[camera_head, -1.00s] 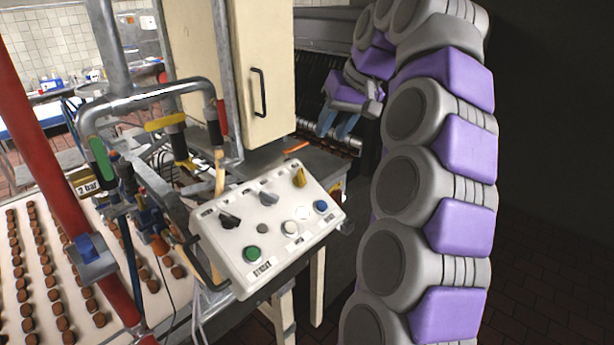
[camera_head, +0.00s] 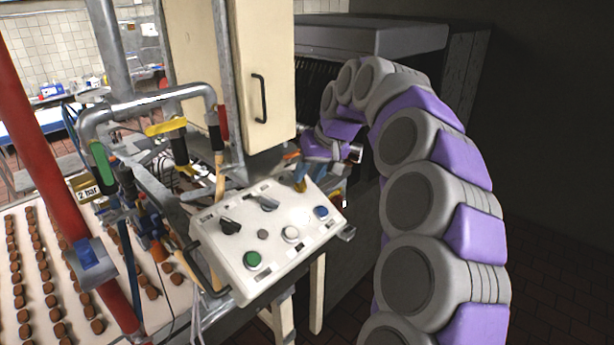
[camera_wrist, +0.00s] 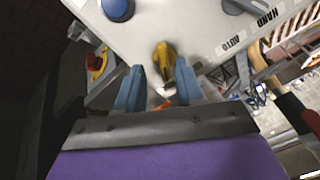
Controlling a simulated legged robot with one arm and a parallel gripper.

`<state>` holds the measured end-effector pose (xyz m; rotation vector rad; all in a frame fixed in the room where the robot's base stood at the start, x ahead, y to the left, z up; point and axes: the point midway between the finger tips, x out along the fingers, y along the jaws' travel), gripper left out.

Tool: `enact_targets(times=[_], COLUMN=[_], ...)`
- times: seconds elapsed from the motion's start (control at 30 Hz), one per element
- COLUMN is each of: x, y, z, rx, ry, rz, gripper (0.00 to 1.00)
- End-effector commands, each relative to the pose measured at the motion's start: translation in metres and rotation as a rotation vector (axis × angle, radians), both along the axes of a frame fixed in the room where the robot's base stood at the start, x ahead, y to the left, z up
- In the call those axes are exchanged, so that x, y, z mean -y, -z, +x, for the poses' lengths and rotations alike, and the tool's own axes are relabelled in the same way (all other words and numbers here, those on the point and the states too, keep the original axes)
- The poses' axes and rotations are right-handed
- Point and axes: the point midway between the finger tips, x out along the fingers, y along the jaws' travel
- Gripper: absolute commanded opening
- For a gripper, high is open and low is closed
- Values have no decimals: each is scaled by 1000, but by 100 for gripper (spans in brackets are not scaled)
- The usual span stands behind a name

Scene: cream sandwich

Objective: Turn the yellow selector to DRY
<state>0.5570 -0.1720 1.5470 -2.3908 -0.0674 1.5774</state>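The white control panel (camera_head: 238,255) stands tilted in the middle of the head view. The yellow selector (camera_wrist: 164,60) sits near the panel's edge in the wrist view, between the tips of my gripper's two blue fingers (camera_wrist: 158,78). A gap shows on each side of the selector, so my gripper is open around it. In the head view my gripper (camera_head: 301,174) is at the panel's upper right corner and hides most of the selector. The selector's own labels cannot be read.
The panel also carries a blue button (camera_head: 321,212), a white button (camera_head: 290,233), a green button (camera_head: 252,259) and a black selector (camera_head: 230,226). A grey selector (camera_head: 268,203) is left of my gripper. A cream cabinet (camera_head: 262,60) stands behind the panel.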

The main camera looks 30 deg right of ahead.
Motion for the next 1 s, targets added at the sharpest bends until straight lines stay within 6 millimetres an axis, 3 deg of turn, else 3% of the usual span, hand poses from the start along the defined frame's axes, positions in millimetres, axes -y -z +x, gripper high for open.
enact_targets(times=[0.2, 0.53, 0.9, 1.0], x=[-5, -3, -2, -2], y=[15, 18, 18, 18], z=[7, 8, 8, 8], rx=[0, 1, 2, 2], ry=[-1, 0, 0, -1], rz=[0, 2, 1, 0], gripper=[37, 36, 1, 0])
